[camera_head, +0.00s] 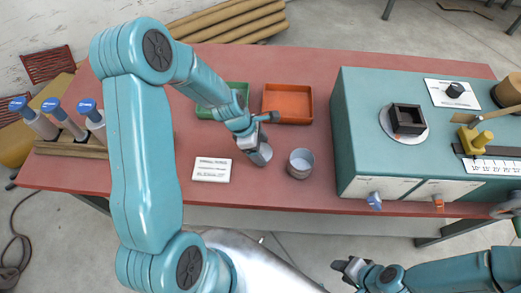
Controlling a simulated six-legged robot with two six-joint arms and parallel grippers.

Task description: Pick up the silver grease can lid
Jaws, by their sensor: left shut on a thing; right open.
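The silver grease can lid (264,154) is a small pale grey disc near the front edge of the red table. My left gripper (256,143) reaches down over it and is shut on it; the jaws partly cover it. I cannot tell whether the lid touches the table. The open silver grease can (301,162) stands upright just right of the lid, apart from it. My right gripper (350,267) is open and empty, low in front of the table.
A white label card (212,169) lies left of the lid. Green (235,97) and orange (288,103) trays sit behind. The teal winder machine (365,110) fills the right side. Several blue-capped bottles (69,122) stand in a wooden rack (75,149) at far left.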

